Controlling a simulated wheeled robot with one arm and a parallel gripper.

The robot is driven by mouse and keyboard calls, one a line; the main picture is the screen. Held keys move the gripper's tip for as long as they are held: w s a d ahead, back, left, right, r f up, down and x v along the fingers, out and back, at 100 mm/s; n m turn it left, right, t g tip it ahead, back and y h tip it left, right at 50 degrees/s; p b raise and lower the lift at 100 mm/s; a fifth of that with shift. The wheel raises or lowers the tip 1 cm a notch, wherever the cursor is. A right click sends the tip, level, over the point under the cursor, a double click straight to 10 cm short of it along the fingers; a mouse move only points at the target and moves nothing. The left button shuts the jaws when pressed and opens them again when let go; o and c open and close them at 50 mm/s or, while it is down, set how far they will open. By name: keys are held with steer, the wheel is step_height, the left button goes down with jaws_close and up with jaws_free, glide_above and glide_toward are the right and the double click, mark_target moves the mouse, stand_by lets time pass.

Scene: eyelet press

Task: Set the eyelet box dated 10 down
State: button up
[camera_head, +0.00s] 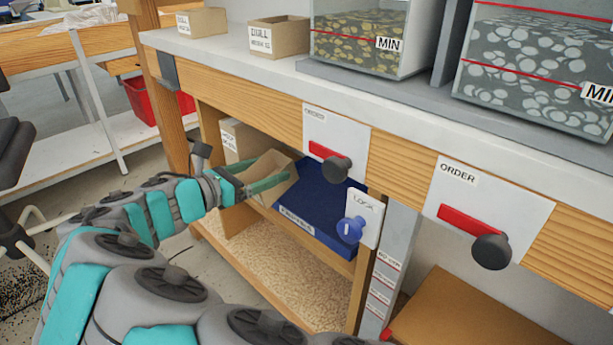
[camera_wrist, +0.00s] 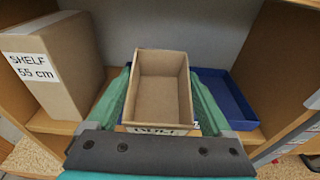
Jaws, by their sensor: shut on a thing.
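My gripper (camera_head: 262,188) reaches into the lower shelf bay and is shut on an open, empty cardboard box (camera_wrist: 160,92). In the wrist view its two green fingers lie along the box's left and right sides. The label on the box's near face is mostly hidden by my gripper, and I cannot read a date. In the head view the box (camera_head: 268,168) looks tilted. A blue tray (camera_head: 318,205) lies on the shelf; it also shows in the wrist view (camera_wrist: 232,98), under and right of the box. I cannot tell whether the box touches it.
A carton labelled "SHELF 55 cm" (camera_wrist: 62,72) stands left of the held box. A "LOCK" plate with a blue knob (camera_head: 351,229) is right of the tray. Two small cardboard boxes (camera_head: 279,37) (camera_head: 202,22) and clear eyelet bins (camera_head: 358,35) stand on the bench top.

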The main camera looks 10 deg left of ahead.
steer(key=x, duration=0.3)
steer(key=f+b+x, duration=0.1)
steer(key=x, duration=0.6)
steer(key=shift+s+a+f, duration=0.1)
steer(key=shift+f, duration=0.15)
steer(key=shift+w+d+f+b, duration=0.2)
steer(key=shift+f, duration=0.45)
steer(key=shift+w+d+f+b, duration=0.15)
steer(key=shift+f+b, duration=0.05)
steer(key=shift+f, duration=0.5)
steer(key=shift+w+r+g, duration=0.1)
steer(key=shift+g, duration=0.2)
steer(key=shift+w+d+g+y, duration=0.25)
steer(key=shift+w+g+y, duration=0.05)
steer(key=shift+g+y, duration=0.25)
steer(key=shift+w+d+g+y, duration=0.25)
steer(key=shift+g+y, duration=0.3)
steer(key=shift+f+b, duration=0.3)
steer(key=shift+f, duration=0.45)
steer(key=shift+f, duration=0.1)
steer(key=o, duration=1.6)
steer(key=shift+c, duration=0.2)
